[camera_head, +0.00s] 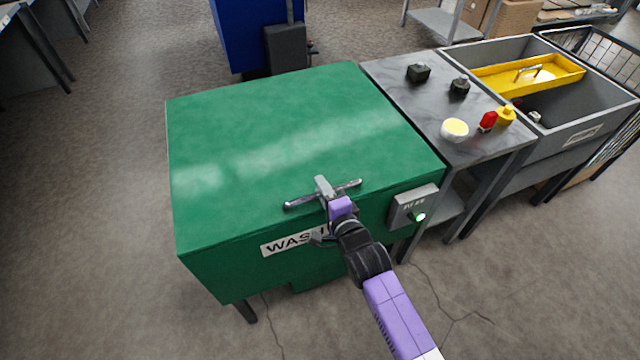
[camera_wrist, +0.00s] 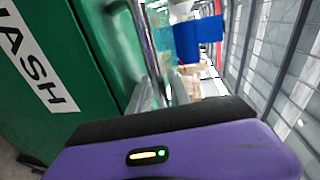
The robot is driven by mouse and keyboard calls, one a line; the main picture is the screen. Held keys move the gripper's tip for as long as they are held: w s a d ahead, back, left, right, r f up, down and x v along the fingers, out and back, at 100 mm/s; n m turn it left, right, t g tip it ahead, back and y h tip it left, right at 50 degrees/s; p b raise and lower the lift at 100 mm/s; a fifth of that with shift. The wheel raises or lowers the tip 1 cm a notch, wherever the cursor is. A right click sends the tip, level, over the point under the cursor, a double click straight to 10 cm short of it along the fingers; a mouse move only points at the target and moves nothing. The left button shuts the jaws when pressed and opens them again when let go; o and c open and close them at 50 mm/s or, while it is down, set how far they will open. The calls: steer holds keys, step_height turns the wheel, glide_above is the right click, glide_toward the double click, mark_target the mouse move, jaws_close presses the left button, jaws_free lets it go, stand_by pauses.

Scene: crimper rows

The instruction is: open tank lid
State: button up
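The tank (camera_head: 215,240) is a large green box with a white "WASH" label on its front, partly hidden by my arm. Its flat green lid (camera_head: 270,120) lies level and closed on top. A grey metal bar handle (camera_head: 297,202) sits near the lid's front edge; it also shows in the wrist view (camera_wrist: 146,45). My gripper (camera_head: 323,187) is at the middle of the handle. In the wrist view its fingers (camera_wrist: 163,92) stand close on both sides of the bar and look shut on it. The exact contact is partly hidden by the purple gripper body.
A grey control box (camera_head: 412,207) with a lit green button is on the tank's front right. A grey table (camera_head: 430,110) with small parts adjoins on the right, then a grey bin (camera_head: 600,105) holding a yellow tray (camera_head: 500,80). A blue cabinet (camera_head: 240,35) stands behind.

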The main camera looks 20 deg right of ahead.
steer(key=shift+w+f, duration=0.15)
steer(key=shift+w, duration=0.65)
jaws_close()
stand_by(0.9)
